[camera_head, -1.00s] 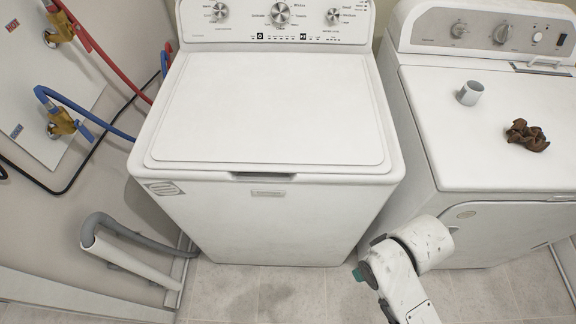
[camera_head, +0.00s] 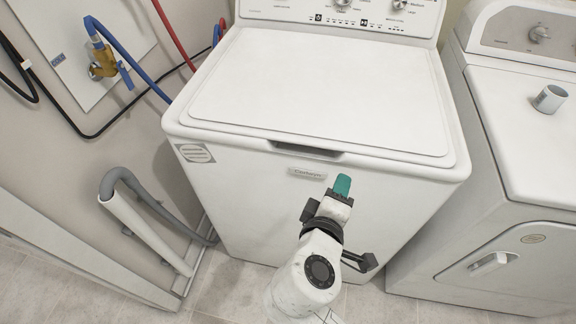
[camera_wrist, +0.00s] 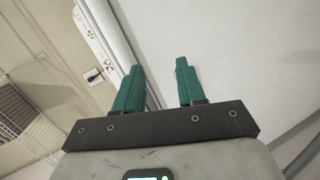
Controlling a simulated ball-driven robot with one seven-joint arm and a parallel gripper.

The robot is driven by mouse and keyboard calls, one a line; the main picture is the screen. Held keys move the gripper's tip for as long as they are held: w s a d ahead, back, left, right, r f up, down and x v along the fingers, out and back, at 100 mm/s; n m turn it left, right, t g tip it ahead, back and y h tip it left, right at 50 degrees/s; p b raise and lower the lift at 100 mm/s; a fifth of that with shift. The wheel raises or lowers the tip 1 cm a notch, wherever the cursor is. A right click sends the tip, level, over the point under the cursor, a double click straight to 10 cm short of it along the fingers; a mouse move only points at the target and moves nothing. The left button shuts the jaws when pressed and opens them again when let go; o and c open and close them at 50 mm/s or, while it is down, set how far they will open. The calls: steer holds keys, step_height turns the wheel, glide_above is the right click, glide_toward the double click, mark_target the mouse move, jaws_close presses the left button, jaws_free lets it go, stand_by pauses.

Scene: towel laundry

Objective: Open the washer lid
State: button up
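The white washer stands ahead with its flat lid (camera_head: 325,88) closed. The lid's dark handle recess (camera_head: 307,151) shows at the middle of its front edge. My gripper (camera_head: 342,186), with green fingertips, is in front of the washer's front panel, just below and right of the recess. I cannot tell from the head view whether it touches the panel. In the wrist view my gripper (camera_wrist: 158,85) has its two green fingers apart with nothing between them. A white surface fills the right of that view.
A white dryer (camera_head: 530,150) stands close on the right with a grey cup (camera_head: 550,98) on top. Tiled floor (camera_head: 235,285) shows in front.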

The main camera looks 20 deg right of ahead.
mark_target(300, 144)
steer(key=w+a+r+n+t+b, duration=0.2)
steer(key=a+r+n+t, duration=0.25)
steer(key=a, duration=0.55)
steer(key=shift+m+h, duration=0.3)
steer(key=shift+m, duration=0.15)
steer(key=x, duration=1)
steer(key=shift+w+d+f, duration=0.2)
steer(key=shift+d+f, duration=0.05)
steer(key=shift+f, duration=0.1)
steer(key=shift+c, duration=0.3)
jaws_close()
